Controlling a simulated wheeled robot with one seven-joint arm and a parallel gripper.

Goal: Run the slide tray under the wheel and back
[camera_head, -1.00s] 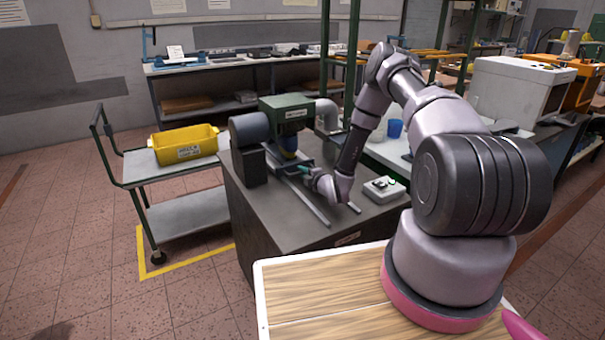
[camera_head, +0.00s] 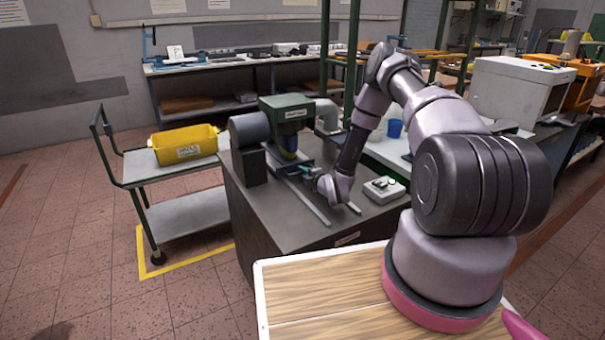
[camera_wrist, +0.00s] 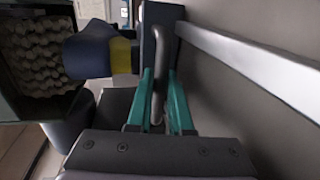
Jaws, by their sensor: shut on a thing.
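The grinding machine has a green housing (camera_head: 288,108) and stands on a dark bench. Its wheel, dark blue with a yellow band, shows at the upper left of the wrist view (camera_wrist: 120,62). The slide tray, a blue-grey piece, shows at the top middle of the wrist view (camera_wrist: 158,22), close beside the wheel. A grey bar handle (camera_wrist: 160,62) runs from it toward me. My gripper (camera_wrist: 160,78) has its teal fingers shut on this handle. In the head view my gripper (camera_head: 311,171) is low over the bench, just in front of the machine; the tray is partly hidden there.
A pale rail (camera_head: 305,203) runs along the bench; a light rail (camera_wrist: 255,62) also shows at the right of the wrist view. A grey control box (camera_head: 384,189) sits right of my wrist. A trolley with a yellow bin (camera_head: 186,146) stands left of the bench.

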